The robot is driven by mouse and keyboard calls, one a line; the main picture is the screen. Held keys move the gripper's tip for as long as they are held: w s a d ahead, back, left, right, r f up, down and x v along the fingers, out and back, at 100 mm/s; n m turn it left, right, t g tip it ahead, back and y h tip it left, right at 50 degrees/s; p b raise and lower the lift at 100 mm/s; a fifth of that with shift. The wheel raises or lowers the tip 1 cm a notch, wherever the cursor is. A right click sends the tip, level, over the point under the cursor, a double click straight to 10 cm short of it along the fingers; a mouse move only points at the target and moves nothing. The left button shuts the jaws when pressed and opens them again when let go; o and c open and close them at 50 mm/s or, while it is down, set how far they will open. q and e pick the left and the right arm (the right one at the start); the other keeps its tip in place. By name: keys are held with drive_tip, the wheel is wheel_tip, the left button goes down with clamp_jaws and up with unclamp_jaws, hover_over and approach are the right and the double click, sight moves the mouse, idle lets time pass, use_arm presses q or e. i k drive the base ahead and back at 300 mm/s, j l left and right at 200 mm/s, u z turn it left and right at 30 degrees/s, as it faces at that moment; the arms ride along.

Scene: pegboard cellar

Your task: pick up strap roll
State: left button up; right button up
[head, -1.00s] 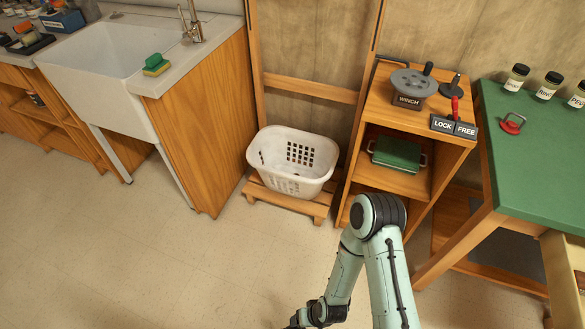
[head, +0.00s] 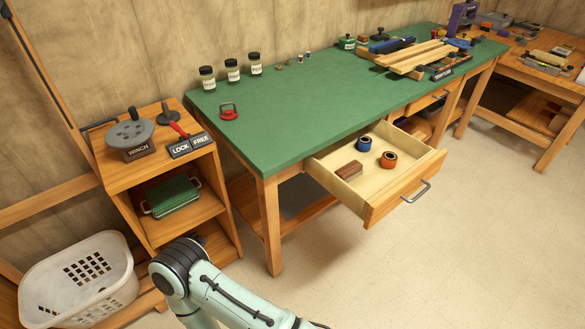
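An open drawer (head: 404,190) sticks out from under the green-topped workbench. In it lie a blue roll (head: 364,143) and an orange roll (head: 388,160), each with a dark centre, apart from each other. I cannot tell from the picture which of them is the strap roll. A brown block (head: 349,170) lies in the drawer's near left part. Part of one of my arms shows at the bottom, well short of the drawer. Neither of my grippers is in view.
A small shelf unit with a winch (head: 130,136) and a white basket (head: 80,280) stand at left. The floor right of the drawer is clear.

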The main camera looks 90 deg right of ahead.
sight(389, 160)
drive_tip(key=z, duration=3.95)
